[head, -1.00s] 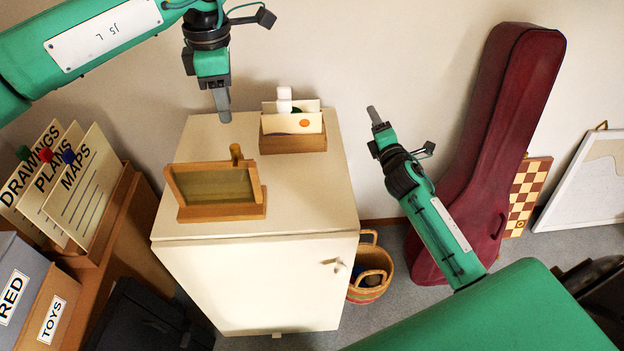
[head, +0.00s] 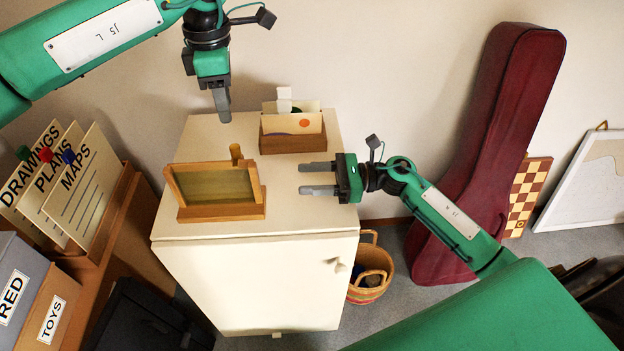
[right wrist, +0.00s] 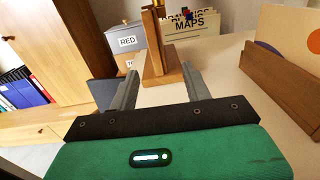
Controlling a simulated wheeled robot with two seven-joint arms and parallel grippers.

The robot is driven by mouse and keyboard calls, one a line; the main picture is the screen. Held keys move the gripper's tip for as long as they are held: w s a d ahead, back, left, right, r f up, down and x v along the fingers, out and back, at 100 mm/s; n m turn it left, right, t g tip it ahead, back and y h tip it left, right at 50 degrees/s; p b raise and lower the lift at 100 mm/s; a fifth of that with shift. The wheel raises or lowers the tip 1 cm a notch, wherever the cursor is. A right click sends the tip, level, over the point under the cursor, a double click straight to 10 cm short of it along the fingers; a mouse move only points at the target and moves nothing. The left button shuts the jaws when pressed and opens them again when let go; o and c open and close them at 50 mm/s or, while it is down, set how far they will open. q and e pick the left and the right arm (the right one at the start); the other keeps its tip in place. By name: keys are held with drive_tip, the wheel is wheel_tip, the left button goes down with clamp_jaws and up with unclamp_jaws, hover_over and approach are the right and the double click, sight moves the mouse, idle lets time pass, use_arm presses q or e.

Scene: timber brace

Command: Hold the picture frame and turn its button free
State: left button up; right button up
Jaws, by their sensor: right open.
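The wooden picture frame (head: 213,186), with a dull olive panel, stands upright in a wooden base (head: 222,212) on the white cabinet top. A short wooden peg (head: 236,152) shows above its back edge; I cannot tell whether this is the button. The right wrist view shows the frame (right wrist: 153,45) nearly edge-on, beyond the fingers. My right gripper (head: 318,179) is open and empty, right of the frame, fingers pointing at it. It also shows in the right wrist view (right wrist: 159,75). My left gripper (head: 222,106) hangs behind the frame, fingers down and seen edge-on.
A wooden card box (head: 293,143) stands at the back of the cabinet top (head: 300,215). A wicker basket (head: 372,270) and a dark red instrument case (head: 490,140) stand to the right. Labelled cards (head: 75,185) and boxes are at the left.

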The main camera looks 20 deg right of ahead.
sight(252, 200)
drive_tip(key=shift+s+a+f, duration=0.1)
drive_tip(key=shift+s+a, duration=0.1)
drive_tip(key=shift+a, duration=0.3)
drive_tip(key=x, duration=1.3)
drive_tip(key=shift+f, duration=0.1)
drive_tip(key=shift+c, duration=0.2)
clamp_jaws()
use_arm(q)
drive_tip(key=shift+o, duration=0.4)
drive_tip(key=shift+m, duration=0.8)
drive_tip(key=shift+f, duration=4.9)
